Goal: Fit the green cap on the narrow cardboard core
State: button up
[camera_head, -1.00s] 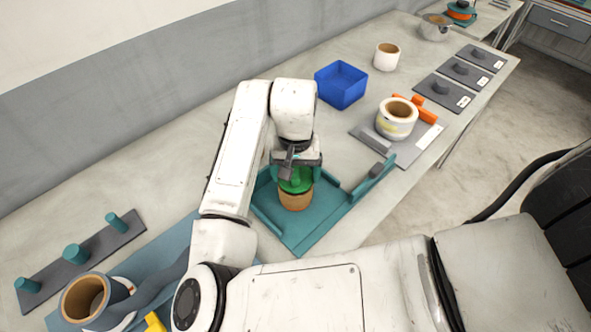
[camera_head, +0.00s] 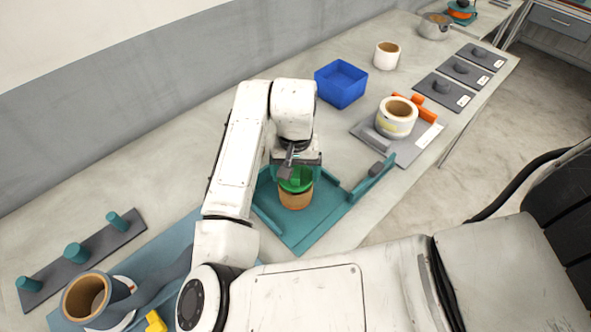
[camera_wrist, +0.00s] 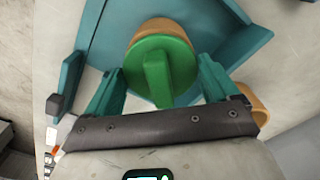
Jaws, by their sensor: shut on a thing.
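The green cap (camera_head: 297,182) is a disc with a raised bar across its top. It lies at the top end of the tan cardboard core (camera_head: 295,200), which stands upright in a teal tray (camera_head: 327,217). In the wrist view the cap (camera_wrist: 160,72) covers most of the core's end, and a tan edge of the core (camera_wrist: 152,28) shows beyond it. I cannot tell whether the cap is fully seated. My gripper (camera_wrist: 160,78) is shut on the cap, with its teal fingers at opposite sides of the rim.
A blue bin (camera_head: 341,84) and a white roll (camera_head: 386,56) stand behind. Another white roll (camera_head: 397,117) sits on a grey plate to the right. A pegged grey board (camera_head: 96,252) and a brown-cored reel (camera_head: 86,297) are at the left.

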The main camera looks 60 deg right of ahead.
aim_at(296, 170)
jog(key=shift+f+b, duration=0.35)
jog(key=shift+f, duration=0.2)
jog(key=o, duration=0.8)
jog(key=shift+c, duration=0.2)
jog(key=shift+r+p, duration=2.6)
jog(key=shift+r, duration=0.3)
jog(key=shift+r+p, duration=0.3)
jog(key=shift+r, duration=2.3)
